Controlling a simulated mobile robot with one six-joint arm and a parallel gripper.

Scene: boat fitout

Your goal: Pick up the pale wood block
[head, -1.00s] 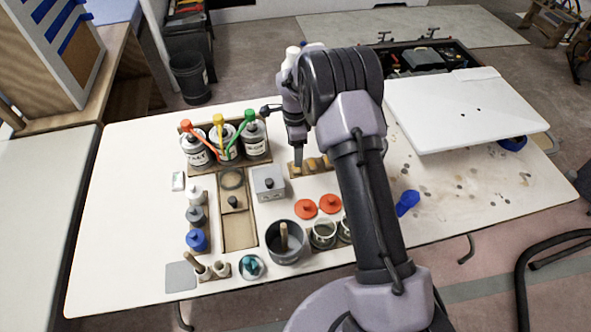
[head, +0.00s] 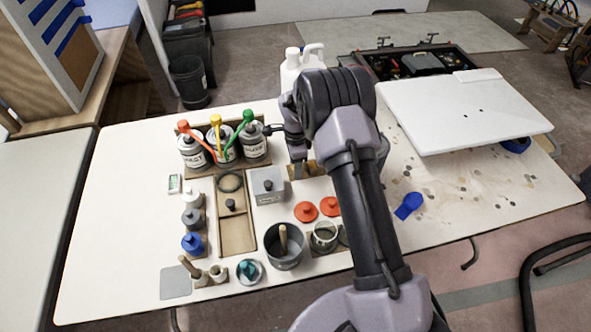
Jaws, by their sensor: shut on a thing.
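My gripper (head: 298,164) points down at the wooden rack on the far middle of the white table, behind the grey box. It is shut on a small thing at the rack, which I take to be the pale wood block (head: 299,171). The block is tiny here and mostly covered by the fingers. I cannot tell whether it is still touching the rack (head: 317,168), whose right part shows beside my arm.
Bottles with red, yellow and green spouts (head: 224,147) stand left of my gripper. The grey box (head: 267,184), orange lids (head: 306,211) and a dark pot (head: 285,250) are nearer. A white panel (head: 465,110) lies right.

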